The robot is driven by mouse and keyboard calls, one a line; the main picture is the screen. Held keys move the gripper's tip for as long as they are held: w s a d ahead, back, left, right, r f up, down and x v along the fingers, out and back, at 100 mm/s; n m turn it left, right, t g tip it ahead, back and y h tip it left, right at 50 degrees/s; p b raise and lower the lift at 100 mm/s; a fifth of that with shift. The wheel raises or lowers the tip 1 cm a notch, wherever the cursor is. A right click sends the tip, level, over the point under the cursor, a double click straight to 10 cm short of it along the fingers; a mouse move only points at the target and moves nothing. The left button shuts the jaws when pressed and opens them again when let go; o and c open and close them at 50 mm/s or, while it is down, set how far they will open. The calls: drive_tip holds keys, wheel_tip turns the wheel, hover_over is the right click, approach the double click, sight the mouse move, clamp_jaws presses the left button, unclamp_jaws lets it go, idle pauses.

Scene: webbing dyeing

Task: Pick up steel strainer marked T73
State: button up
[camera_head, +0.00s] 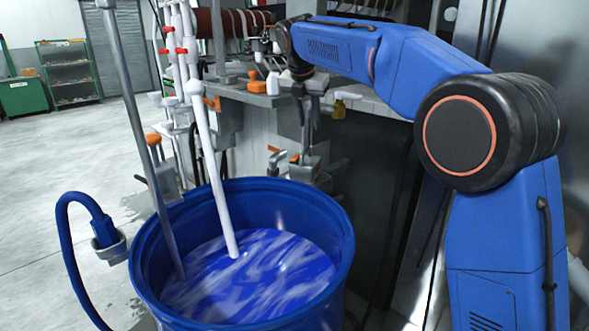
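My blue arm reaches from the right to the equipment behind the drum. Its black wrist is at the upper middle, and my gripper (268,38) is small and hard to make out there among fittings. I cannot tell whether its fingers are open or shut, or whether they touch anything. I cannot pick out a steel strainer, and no T73 marking is readable. Small metal and white parts crowd the ledge (243,95) below the wrist.
A blue drum (343,235) of swirled blue liquid stands in front, with a grey pole (130,95) and a white pipe (212,160) dipping in. A blue hose (66,235) loops at left. White pipes with red fittings rise behind. Open concrete floor (50,150) lies left.

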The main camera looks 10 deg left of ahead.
sight(306, 150)
drive_tip(key=shift+n, duration=0.4)
drive_tip(key=x, duration=0.4)
drive_tip(key=a+x, duration=0.1)
drive_tip(key=x, duration=0.3)
drive_tip(key=a+x, duration=0.1)
drive_tip(key=x, duration=0.3)
drive_tip(key=shift+w+a+f, duration=0.15)
drive_tip(key=shift+w+f, duration=0.05)
drive_tip(key=shift+w, duration=0.1)
drive_tip(key=shift+s+a+x, duration=0.1)
drive_tip(key=shift+a+x, duration=0.05)
drive_tip(key=shift+x, duration=1.15)
drive_tip(key=shift+s+a+x, duration=0.1)
drive_tip(key=shift+s+x, duration=0.05)
drive_tip(key=shift+x, duration=1.2)
drive_tip(key=shift+d, duration=0.1)
clamp_jaws()
